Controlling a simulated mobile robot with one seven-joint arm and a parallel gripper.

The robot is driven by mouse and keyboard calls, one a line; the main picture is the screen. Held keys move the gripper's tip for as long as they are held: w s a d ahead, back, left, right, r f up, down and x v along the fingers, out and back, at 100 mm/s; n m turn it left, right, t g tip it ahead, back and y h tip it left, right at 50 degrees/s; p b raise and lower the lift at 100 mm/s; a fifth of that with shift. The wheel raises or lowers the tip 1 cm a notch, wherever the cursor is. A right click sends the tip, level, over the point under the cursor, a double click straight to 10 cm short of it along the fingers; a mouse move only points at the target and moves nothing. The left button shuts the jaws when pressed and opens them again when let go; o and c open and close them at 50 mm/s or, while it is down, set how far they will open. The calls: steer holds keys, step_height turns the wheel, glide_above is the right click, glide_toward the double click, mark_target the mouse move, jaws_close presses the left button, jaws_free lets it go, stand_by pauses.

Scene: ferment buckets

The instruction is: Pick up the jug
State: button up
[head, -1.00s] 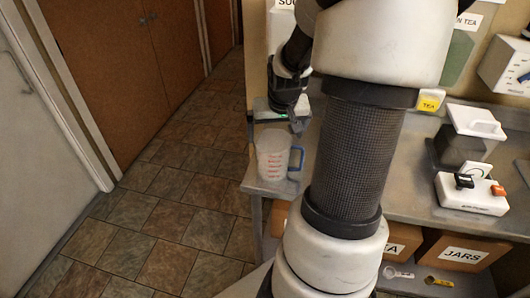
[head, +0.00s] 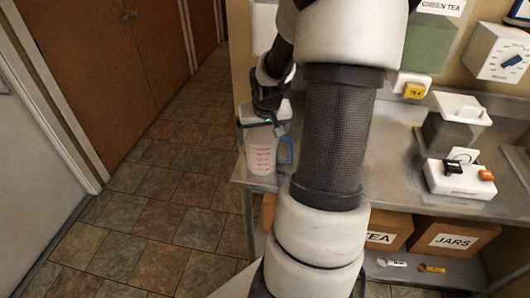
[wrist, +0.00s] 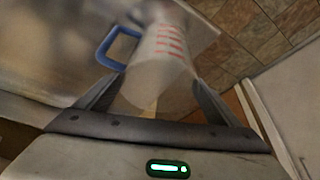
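The jug (head: 262,156) is a clear measuring jug with red markings and a blue handle. It stands upright near the left end of the metal counter in the head view. My gripper (head: 270,117) is at the jug's top, pointing down at it. In the wrist view the jug (wrist: 162,60) lies between the two spread fingers of my gripper (wrist: 155,95), with its blue handle to the left. The fingers look apart from the jug's walls. My arm hides part of the counter behind.
The metal counter (head: 400,170) carries a grey container with a white lid (head: 455,122) and a white box with black and orange parts (head: 461,179) at right. Boxes labelled TEA (head: 385,232) and JARS (head: 455,237) stand below. Tiled floor (head: 160,215) is clear at left.

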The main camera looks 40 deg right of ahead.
steer(key=c, duration=0.4)
steer(key=shift+o, duration=0.2)
steer(key=shift+r, duration=0.1)
step_height(320, 180, up, 8)
steer(key=shift+r+p, duration=0.25)
steer(key=shift+p, duration=0.8)
steer(key=w+a+f+n+y+p, duration=0.1)
steer(key=w+a+n, duration=0.15)
steer(key=a, duration=1.05)
steer(key=w+a+f+n+y+p, duration=0.1)
steer(key=w+a+n, duration=0.15)
steer(key=a, duration=1.05)
steer(key=shift+t, duration=0.3)
steer(key=s+f, duration=0.3)
steer(key=s+a+f, duration=0.1)
steer(key=f, duration=0.1)
steer(key=shift+s+f, duration=0.25)
steer(key=shift+s, duration=0.15)
